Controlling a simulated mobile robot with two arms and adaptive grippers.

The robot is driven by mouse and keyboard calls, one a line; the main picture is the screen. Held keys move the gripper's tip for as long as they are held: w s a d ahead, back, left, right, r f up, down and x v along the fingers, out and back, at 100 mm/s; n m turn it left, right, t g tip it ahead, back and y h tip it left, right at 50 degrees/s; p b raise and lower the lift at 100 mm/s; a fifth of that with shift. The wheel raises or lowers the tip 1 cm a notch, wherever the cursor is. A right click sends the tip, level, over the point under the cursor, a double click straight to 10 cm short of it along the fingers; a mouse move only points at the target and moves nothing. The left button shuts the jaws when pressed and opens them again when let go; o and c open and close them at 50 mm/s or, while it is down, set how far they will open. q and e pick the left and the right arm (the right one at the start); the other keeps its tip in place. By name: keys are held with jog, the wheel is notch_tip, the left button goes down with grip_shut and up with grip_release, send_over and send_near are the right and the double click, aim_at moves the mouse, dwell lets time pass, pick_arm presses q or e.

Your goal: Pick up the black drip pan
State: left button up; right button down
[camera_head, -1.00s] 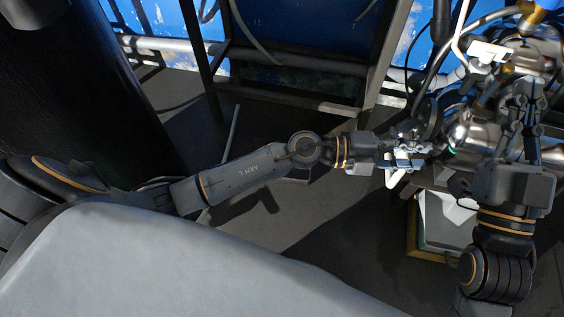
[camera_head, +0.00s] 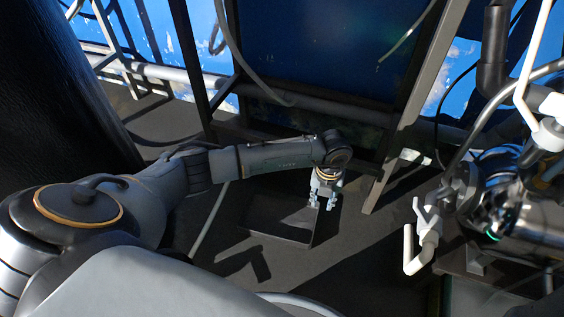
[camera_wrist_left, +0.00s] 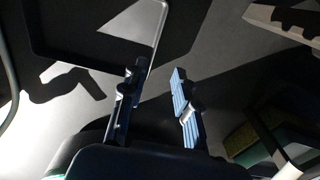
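The black drip pan (camera_head: 268,222) lies on the dark floor, left of and below my left gripper in the head view. A patch of light falls across its right end. My left gripper (camera_head: 322,202) points down at the pan's right edge. In the left wrist view the pan (camera_wrist_left: 75,40) fills the upper left. The two fingers of my left gripper (camera_wrist_left: 155,75) are apart there, with the pan's near right corner just beyond the tips. I see no clear contact with the rim. My right gripper is out of view.
A metal frame (camera_head: 415,105) stands behind the pan. Metal equipment with white pipe parts (camera_head: 420,235) stands to the right. A black cylinder (camera_head: 55,100) stands at the left. A grey hose lies on the floor left of the pan.

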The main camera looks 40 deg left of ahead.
pick_arm(q)
notch_tip(320, 180, down, 8)
jog(key=b, duration=0.4)
jog(key=shift+s+b, duration=0.1)
jog(key=shift+b, duration=0.25)
jog(key=f+b, duration=0.4)
jog(key=shift+s+a+f+b, duration=0.1)
jog(key=shift+s+b, duration=0.2)
jog(key=shift+s, duration=0.1)
jog(key=shift+f+b, duration=0.35)
jog(key=shift+f, duration=0.05)
jog(key=shift+r, duration=0.1)
grip_shut()
